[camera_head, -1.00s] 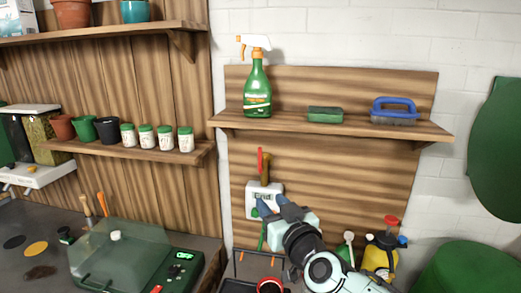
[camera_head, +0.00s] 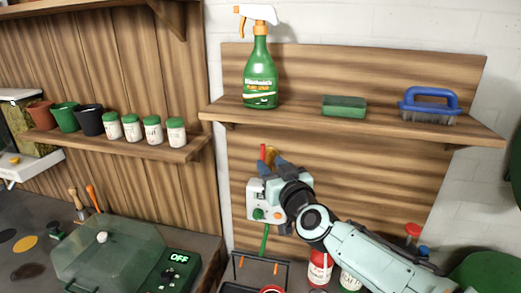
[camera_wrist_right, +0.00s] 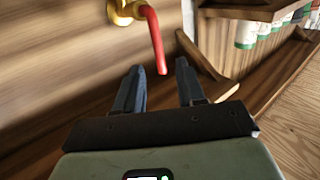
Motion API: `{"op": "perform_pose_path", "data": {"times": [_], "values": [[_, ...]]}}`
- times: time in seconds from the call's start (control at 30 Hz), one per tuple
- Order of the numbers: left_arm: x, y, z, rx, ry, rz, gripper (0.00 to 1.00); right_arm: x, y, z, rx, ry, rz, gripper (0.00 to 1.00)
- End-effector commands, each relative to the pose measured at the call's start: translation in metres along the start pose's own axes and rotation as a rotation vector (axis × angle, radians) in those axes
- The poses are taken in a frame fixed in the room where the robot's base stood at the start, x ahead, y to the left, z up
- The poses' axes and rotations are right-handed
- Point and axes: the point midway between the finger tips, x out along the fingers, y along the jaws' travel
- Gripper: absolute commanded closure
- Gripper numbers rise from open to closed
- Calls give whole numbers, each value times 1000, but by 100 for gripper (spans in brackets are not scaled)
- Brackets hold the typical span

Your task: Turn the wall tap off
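The wall tap has a brass body (camera_wrist_right: 124,10) on the wooden back panel and a red lever (camera_wrist_right: 155,40) that bends and hangs down in the right wrist view. My left gripper is not in view.
The shelf (camera_head: 300,116) above holds a spray bottle (camera_head: 260,75), sponge (camera_head: 344,106) and blue brush (camera_head: 430,98). A clear-lidded box (camera_head: 105,247) stands lower left.

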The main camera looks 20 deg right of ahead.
Motion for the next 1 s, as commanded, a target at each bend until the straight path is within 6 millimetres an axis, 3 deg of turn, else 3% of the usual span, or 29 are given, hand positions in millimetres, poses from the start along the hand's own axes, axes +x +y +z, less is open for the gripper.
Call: {"op": "perform_pose_path", "data": {"times": [0.2,0.4,0.8,0.83,0.93,1.0], "values": [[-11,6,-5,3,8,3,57,48,0,-1,2,-1,-1,61],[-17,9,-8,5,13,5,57,73,0,-2,1,0,-1,61],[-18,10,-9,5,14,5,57,81,0,0,1,0,-1,61],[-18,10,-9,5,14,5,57,81,0,0,1,0,-1,64],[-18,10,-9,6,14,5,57,81,0,0,1,0,-1,97],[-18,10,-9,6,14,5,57,81,0,0,1,0,-1,100]]}}
